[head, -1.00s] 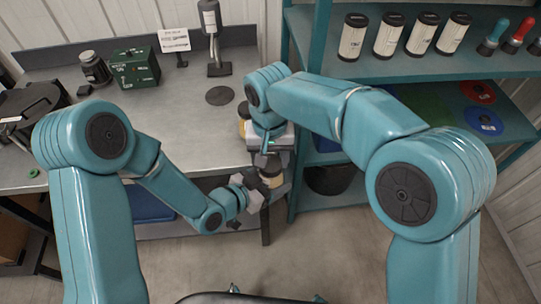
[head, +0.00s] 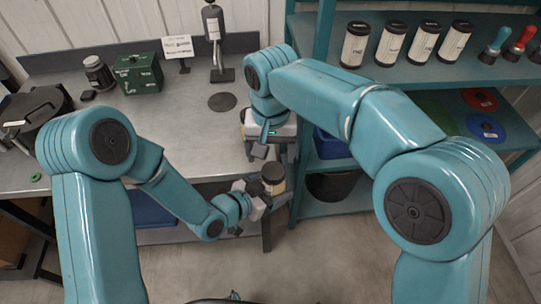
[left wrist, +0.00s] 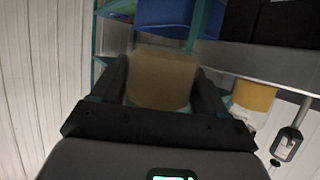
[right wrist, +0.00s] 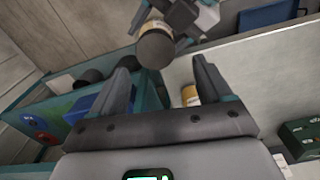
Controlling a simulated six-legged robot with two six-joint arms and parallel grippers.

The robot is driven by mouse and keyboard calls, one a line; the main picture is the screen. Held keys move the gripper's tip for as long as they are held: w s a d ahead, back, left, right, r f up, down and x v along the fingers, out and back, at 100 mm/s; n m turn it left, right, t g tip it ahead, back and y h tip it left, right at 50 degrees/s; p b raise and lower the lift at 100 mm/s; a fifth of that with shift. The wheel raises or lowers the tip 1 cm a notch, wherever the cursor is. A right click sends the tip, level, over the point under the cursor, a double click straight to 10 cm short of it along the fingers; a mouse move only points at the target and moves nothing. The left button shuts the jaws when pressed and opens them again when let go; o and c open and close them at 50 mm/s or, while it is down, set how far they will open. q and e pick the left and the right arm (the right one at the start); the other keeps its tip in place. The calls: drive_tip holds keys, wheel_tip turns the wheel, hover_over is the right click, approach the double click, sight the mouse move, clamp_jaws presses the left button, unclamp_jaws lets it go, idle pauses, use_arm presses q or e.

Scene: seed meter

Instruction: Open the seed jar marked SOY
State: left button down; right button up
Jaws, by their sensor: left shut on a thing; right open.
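A jar (head: 273,185) with a dark lid is held off the front edge of the bench, roughly upright. My left gripper (head: 254,202) is shut on its side. The left wrist view shows the jar (left wrist: 162,80) as a tan block between the fingers. My right gripper (head: 267,152) is above the jar, apart from it, open and empty. In the right wrist view, the dark lid (right wrist: 156,48) is on the jar, just beyond the open fingertips (right wrist: 158,75). I cannot read SOY on it.
Another jar with a yellow lid (right wrist: 190,95) stands on the bench (head: 190,120), mostly hidden by my right gripper in the head view. A green box (head: 138,73) and a dark stand (head: 214,45) are farther back. The teal shelf (head: 400,72) at right holds several dark-capped containers.

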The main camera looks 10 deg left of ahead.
sight(273, 171)
drive_tip(key=r+m, duration=0.2)
drive_tip(key=shift+s+d+r+m, duration=0.2)
drive_tip(key=shift+r+m, duration=0.15)
drive_tip(key=shift+m, duration=0.05)
wheel_tip(273, 171, down, 8)
drive_tip(key=shift+r, duration=0.1)
drive_tip(key=c, duration=1.1)
drive_tip(key=o, duration=1.2)
